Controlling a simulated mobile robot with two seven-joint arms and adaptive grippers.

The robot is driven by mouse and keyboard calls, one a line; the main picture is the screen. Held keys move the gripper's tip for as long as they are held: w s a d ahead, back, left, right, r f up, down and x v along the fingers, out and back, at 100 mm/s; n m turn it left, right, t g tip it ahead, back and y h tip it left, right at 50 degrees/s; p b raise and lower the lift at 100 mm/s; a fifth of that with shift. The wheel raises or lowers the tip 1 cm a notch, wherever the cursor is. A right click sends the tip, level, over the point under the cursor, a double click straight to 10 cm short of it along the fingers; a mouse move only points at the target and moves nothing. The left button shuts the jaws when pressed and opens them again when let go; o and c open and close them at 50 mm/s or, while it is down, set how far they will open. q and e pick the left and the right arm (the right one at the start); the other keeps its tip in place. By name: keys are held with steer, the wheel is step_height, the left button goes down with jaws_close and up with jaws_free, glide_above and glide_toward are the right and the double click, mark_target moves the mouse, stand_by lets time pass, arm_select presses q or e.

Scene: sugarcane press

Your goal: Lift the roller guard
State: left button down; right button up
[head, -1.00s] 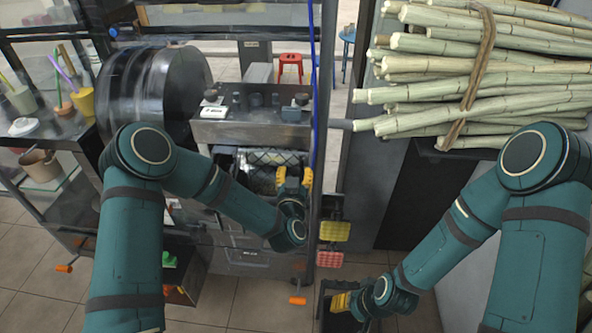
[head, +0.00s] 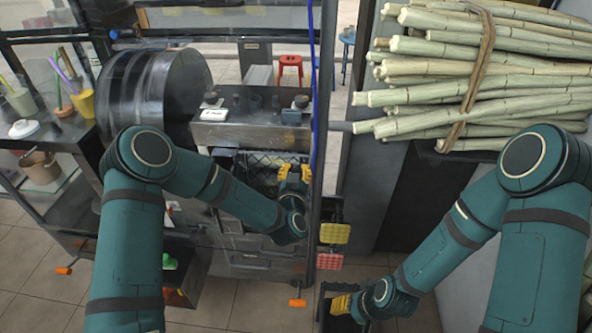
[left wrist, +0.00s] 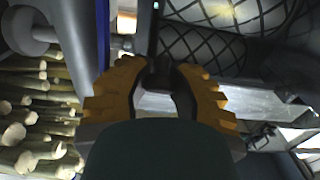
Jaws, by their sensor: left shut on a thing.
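The press (head: 250,115) stands left of centre in the head view, with a dark opening below its top shelf. Diamond-patterned rollers (left wrist: 225,40) fill the upper right of the left wrist view. My left gripper (head: 294,173) is at the right side of that opening. In the left wrist view its yellow fingers (left wrist: 160,92) close around a small dark part of the roller guard (left wrist: 160,72). The fingers and arm hide much of the guard. My right gripper (head: 341,303) is low near the dark bin, away from the press; its jaw gap is unclear.
A bundle of sugarcane (head: 480,75) lies at the upper right. A vertical metal post (head: 325,110) and blue hose stand just right of my left gripper. Yellow and red sponges (head: 334,233) hang below. A dark bin (head: 335,322) is at the bottom.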

arm_select(q)
steer(key=g+p, duration=0.1)
steer(key=p, duration=0.1)
steer(key=r+g+p, duration=0.1)
steer(key=p, duration=0.1)
steer(key=r+g+p, duration=0.1)
steer(key=p, duration=0.2)
steer(key=shift+s+r+g, duration=0.15)
steer(key=shift+s+g, duration=0.1)
steer(key=shift+g, duration=0.05)
steer(key=g+p, duration=0.1)
steer(key=p, duration=0.1)
steer(key=g+p, duration=0.1)
steer(key=p, duration=0.1)
steer(key=shift+r, duration=0.35)
steer(key=shift+g+p, duration=0.7)
steer(key=shift+p, duration=0.2)
